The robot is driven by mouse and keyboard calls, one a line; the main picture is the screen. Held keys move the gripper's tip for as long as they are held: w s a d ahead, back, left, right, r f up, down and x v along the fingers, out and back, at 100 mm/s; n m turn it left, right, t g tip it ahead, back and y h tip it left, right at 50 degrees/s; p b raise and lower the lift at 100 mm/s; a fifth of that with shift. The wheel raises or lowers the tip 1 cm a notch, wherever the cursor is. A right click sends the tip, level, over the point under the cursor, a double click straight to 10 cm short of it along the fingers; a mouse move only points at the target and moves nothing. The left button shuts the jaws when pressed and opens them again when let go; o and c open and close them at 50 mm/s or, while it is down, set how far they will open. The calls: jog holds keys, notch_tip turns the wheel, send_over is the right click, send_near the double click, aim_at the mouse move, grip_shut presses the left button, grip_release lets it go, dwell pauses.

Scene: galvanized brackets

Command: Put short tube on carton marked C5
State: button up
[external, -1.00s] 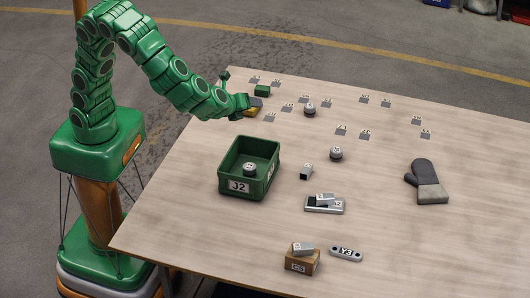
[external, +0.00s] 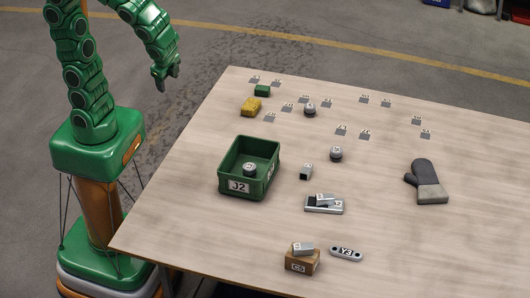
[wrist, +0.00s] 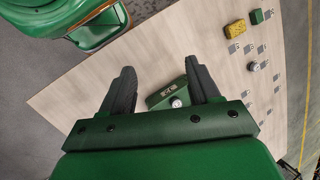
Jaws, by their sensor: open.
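The carton marked C5 (external: 302,264) is a small brown box near the front edge of the table. A short grey tube-like piece (external: 303,248) lies on top of it. Another short grey square tube (external: 306,171), with a dark open end, stands alone mid-table, right of the green bin. I cannot tell for sure which piece the task means by the short tube. My gripper (external: 168,80) is open and empty, raised off the table's left side. In the wrist view my gripper (wrist: 160,66) shows two spread dark fingers; neither the carton nor the tubes are clear there.
The green J2 bin (external: 233,188) holds a round grey part. A grey tray (external: 313,210) bears another piece. A Y3 link (external: 346,253) lies beside the carton. A yellow sponge-like block (external: 250,107), green block (external: 262,91), round parts and a glove (external: 427,182) lie around.

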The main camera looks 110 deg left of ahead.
jog(key=s+d+r+n+h, duration=0.1)
jog(key=s+d+n+h, duration=0.2)
jog(key=s+d, duration=0.4)
jog(key=s+h, duration=0.1)
jog(key=s, duration=0.2)
jog(key=shift+d, duration=0.4)
jog(key=shift+s, duration=0.1)
dwell(0.5)
